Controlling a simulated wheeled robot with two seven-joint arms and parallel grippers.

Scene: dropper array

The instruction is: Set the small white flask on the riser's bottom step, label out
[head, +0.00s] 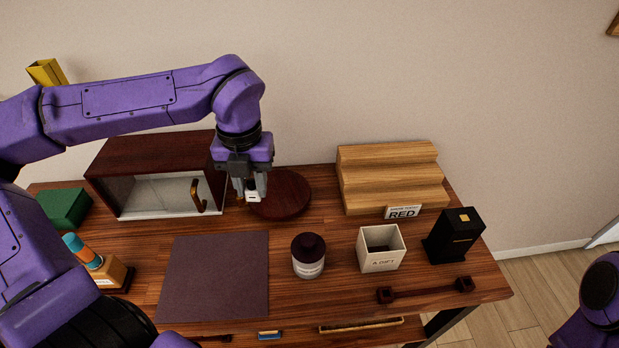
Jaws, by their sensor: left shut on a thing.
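My left gripper (250,190) points down over a round dark red wooden disc and is shut on a small white object, the small white flask (253,197). Only a little of the flask shows between the fingers, with a dark mark on it; I cannot read a label or tell whether it touches the disc. The riser (392,182) is light wood with steps, at the back right of the table, to the right of the gripper. Its steps look empty. A purple part of my right arm shows at the lower right edge; its gripper is out of view.
A "RED" card (403,212) stands at the riser's front. A dark-capped jar (308,257), white box (382,250), black box (455,236) and dark bar (424,291) stand forward. A dark mat (214,276) lies front left.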

